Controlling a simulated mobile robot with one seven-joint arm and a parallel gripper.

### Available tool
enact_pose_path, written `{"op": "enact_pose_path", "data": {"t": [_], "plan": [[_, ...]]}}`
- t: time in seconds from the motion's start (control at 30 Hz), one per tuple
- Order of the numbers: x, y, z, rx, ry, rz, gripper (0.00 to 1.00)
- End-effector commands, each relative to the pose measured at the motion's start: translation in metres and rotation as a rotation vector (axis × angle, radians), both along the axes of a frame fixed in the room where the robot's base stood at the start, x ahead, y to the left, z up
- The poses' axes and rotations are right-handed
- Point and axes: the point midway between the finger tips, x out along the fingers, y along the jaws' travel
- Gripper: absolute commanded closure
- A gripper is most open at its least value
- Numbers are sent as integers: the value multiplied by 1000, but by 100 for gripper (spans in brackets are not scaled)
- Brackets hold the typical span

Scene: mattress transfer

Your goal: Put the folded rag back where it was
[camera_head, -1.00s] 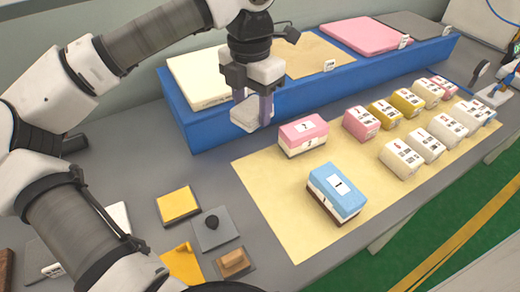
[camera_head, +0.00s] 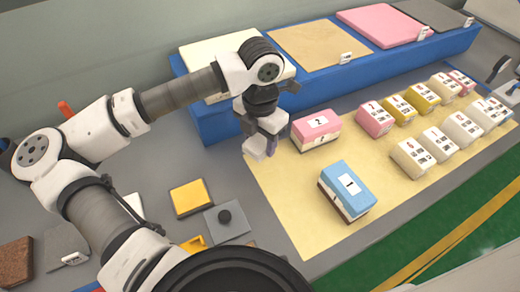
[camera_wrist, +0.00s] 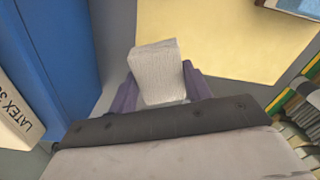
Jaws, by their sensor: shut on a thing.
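The folded rag is a small whitish-grey block-shaped piece (camera_wrist: 158,72), held between the purple-grey fingers of my gripper in the wrist view. In the head view the rag (camera_head: 254,150) hangs at my gripper (camera_head: 264,146), in front of the blue platform, near the left edge of the yellow mat and left of the pink-and-white block. My gripper is shut on the rag. The rag appears clear of the surface, but its exact height is hard to tell.
The yellow mat (camera_head: 290,222) bears a pink block (camera_head: 316,128), a blue block (camera_head: 347,190) and several smaller blocks. The blue platform (camera_head: 212,127) carries foam slabs. A yellow pad (camera_head: 190,198) and a grey square (camera_head: 240,228) with a black knob lie on the grey table.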

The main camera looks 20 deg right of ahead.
Motion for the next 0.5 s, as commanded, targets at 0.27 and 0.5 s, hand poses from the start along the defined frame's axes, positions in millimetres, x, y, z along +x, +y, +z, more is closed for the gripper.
{"op": "enact_pose_path", "data": {"t": [0.27, 0.5], "plan": [[0, 0, -28, 0, 1, 0, 69], [0, 0, -57, 0, 0, 1, 69]]}}
